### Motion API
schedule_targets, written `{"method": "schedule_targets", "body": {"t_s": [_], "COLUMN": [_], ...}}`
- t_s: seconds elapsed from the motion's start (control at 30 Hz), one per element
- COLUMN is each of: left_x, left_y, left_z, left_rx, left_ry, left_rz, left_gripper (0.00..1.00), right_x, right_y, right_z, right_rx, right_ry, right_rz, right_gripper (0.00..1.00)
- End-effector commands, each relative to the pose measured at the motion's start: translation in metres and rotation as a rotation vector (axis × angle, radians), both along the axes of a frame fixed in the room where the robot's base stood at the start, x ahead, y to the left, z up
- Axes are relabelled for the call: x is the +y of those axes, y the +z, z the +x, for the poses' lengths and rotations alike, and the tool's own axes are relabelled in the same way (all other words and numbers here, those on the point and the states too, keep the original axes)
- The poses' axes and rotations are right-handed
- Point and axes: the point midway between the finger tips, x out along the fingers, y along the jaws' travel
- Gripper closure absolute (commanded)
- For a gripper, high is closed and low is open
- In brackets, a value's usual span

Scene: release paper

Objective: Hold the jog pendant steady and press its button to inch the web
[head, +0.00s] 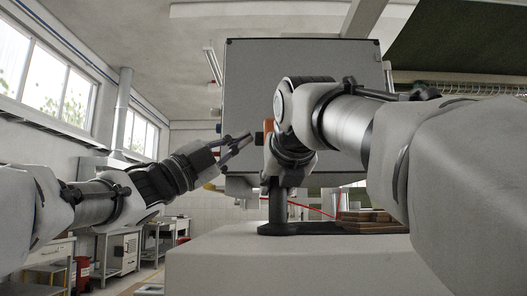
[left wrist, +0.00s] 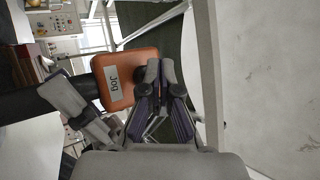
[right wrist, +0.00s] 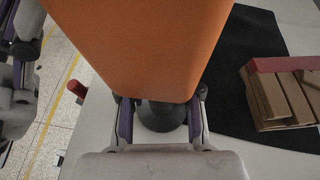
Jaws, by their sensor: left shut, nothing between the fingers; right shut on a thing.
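The jog pendant (head: 268,126) is an orange box, mostly hidden behind my right arm in the head view. In the left wrist view the pendant (left wrist: 118,88) shows a "Jog" label, with a dark round part (left wrist: 140,74) at its edge near my left fingertips. My left gripper (head: 249,140) is shut and empty beside the pendant; it also shows in the left wrist view (left wrist: 160,72). Whether it touches the dark part I cannot tell. In the right wrist view my right gripper (right wrist: 160,103) is shut on the pendant (right wrist: 135,45) at its dark lower part.
A pale table (head: 230,262) stands below, with a dark mat (right wrist: 240,75) and stacked brown blocks (right wrist: 280,95) on it. A red knob-like part (right wrist: 77,90) sits left of the pendant. A large grey panel (head: 250,75) stands behind.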

Motion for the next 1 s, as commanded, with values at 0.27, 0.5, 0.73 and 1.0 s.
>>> {"method": "schedule_targets", "body": {"t_s": [0.27, 0.5, 0.73, 1.0], "left_x": [-0.0038, -0.0069, -0.0086, -0.0085], "left_y": [-0.0001, -0.0002, -0.0001, 0.0], "left_z": [0.0, 0.0, -0.0001, -0.0002], "left_rx": [0.001, 0.0, -0.001, -0.001], "left_ry": [0.0, 0.0, 0.0, 0.0], "left_rz": [0.001, 0.001, 0.002, 0.002], "left_gripper": [1.0, 1.0, 1.0, 1.0], "right_x": [0.0, 0.0, 0.0001, 0.0003], "right_y": [0.0001, 0.0001, 0.0001, 0.0001], "right_z": [-0.0001, 0.0, 0.0, 0.0], "right_rx": [0.0, 0.0, 0.0, 0.0], "right_ry": [0.0, 0.0, 0.0, 0.0], "right_rz": [0.0, 0.0, 0.0, -0.001], "right_gripper": [1.0, 1.0, 1.0, 1.0]}}
